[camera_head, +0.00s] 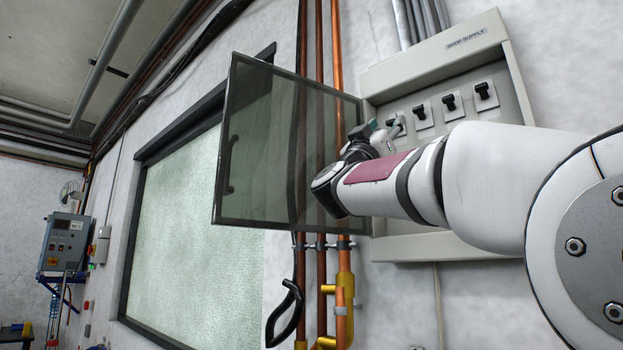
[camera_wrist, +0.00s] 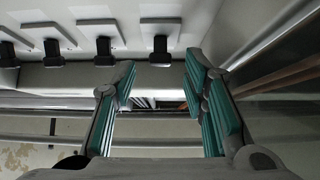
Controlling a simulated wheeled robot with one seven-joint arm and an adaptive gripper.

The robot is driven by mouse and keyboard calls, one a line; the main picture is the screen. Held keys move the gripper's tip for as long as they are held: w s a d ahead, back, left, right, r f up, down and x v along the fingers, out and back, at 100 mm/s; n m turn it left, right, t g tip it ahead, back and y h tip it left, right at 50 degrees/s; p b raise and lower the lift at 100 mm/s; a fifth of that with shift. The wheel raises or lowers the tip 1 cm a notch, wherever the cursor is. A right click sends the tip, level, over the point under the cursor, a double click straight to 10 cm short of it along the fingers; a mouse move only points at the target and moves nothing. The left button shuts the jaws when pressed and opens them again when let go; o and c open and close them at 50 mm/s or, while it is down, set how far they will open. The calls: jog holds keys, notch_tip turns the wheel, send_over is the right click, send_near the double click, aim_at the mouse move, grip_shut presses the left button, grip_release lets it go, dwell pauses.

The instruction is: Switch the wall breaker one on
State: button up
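A grey wall breaker box (camera_head: 510,62) labelled SHOP SUPPLY holds a row of several black-levered breakers on white plates. The breaker at the left end (camera_head: 398,120) is partly hidden by my gripper. In the wrist view, a breaker lever (camera_wrist: 160,48) lies ahead of the gap between my fingertips, and more breakers (camera_wrist: 104,48) line up to the left. My gripper (camera_wrist: 160,82) is open and empty, its green-padded fingers apart. In the head view, my gripper (camera_head: 386,131) is in front of the left-end breaker. I cannot tell whether it touches.
The box's glass door (camera_head: 265,150) stands open to the left, close beside my wrist. Copper pipes (camera_head: 338,60) run down the wall behind it. A large window (camera_head: 190,225) and a grey control box (camera_head: 63,240) are further left.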

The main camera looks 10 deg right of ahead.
aim_at(390, 122)
jog(key=shift+p+x, duration=0.35)
jog(key=shift+x, duration=1.2)
jog(key=shift+c, duration=0.6)
grip_shut()
